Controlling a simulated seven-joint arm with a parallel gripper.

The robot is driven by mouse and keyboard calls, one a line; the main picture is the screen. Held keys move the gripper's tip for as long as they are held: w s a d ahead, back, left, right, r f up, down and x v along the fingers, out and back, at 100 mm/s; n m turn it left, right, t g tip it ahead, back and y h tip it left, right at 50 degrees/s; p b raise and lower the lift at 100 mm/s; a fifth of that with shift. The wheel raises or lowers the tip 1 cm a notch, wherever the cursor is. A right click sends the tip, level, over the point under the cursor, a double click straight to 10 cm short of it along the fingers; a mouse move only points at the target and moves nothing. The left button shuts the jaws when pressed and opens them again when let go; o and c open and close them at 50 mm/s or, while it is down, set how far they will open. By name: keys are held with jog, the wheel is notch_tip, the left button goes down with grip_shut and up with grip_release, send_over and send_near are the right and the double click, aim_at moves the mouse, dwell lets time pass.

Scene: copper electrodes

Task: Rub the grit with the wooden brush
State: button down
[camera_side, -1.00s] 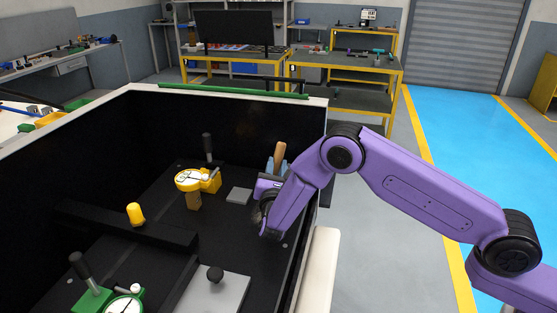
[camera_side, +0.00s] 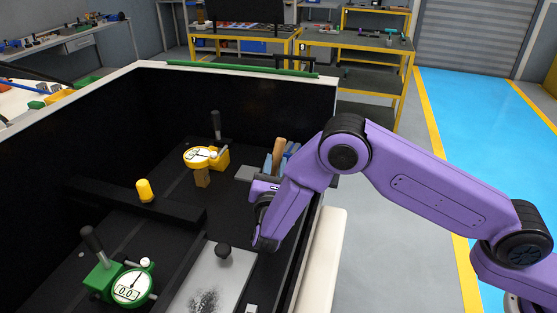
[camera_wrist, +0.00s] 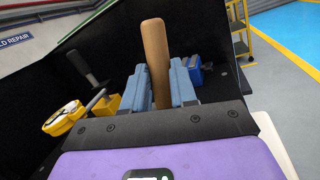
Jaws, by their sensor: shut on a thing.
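The wooden brush shows as an upright wooden handle (camera_wrist: 155,58) between the blue jaws of my gripper (camera_wrist: 157,88) in the wrist view. My gripper is shut on it. In the side view the handle (camera_side: 278,155) rises from my gripper on the right side of the black-walled box; the bristles are hidden. The grit (camera_side: 205,300) is a patch of dark specks on a grey plate (camera_side: 228,268) at the lower edge of the side view. My gripper is behind and right of the grit, apart from it.
A green dial gauge (camera_side: 132,288), a yellow dial gauge (camera_side: 201,157), a yellow knob (camera_side: 143,190) and a dark crossbar (camera_side: 150,208) are to the left. The box's right wall (camera_side: 312,235) is close to my arm.

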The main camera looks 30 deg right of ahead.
jog(key=shift+s+a, duration=0.35)
jog(key=shift+w+d, duration=3.95)
jog(key=shift+d, duration=0.05)
notch_tip(320, 180, up, 8)
